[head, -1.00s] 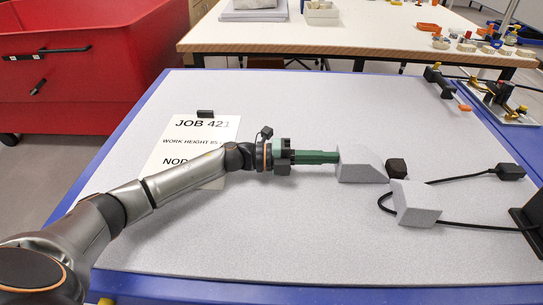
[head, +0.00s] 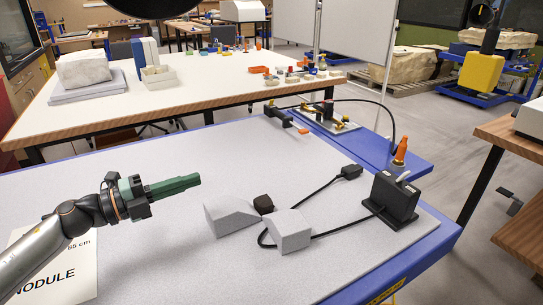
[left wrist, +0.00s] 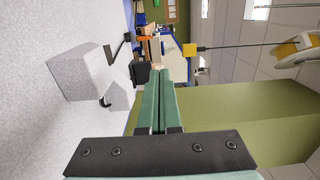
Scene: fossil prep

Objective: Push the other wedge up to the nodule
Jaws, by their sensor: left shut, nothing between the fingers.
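Two pale grey wedges lie on the grey mat. The left wedge (head: 231,216) has its thin end close to the small dark brown nodule (head: 263,204). The other wedge (head: 289,230) sits just right of and nearer than the nodule; I cannot tell whether either wedge touches it. My left gripper (head: 198,180) has green fingers, shut and empty, pointing right. It hangs up and left of the left wedge, apart from it. In the left wrist view the shut fingers (left wrist: 160,72) point up the picture, with a grey wedge (left wrist: 78,74) to their left. My right gripper is not in view.
A black cable (head: 325,233) loops around the right wedge to a black box (head: 392,197). A black plug end (head: 351,172) lies behind. A printed job card (head: 60,270) lies front left. Clamps (head: 325,112) stand at the mat's far edge. The front middle mat is clear.

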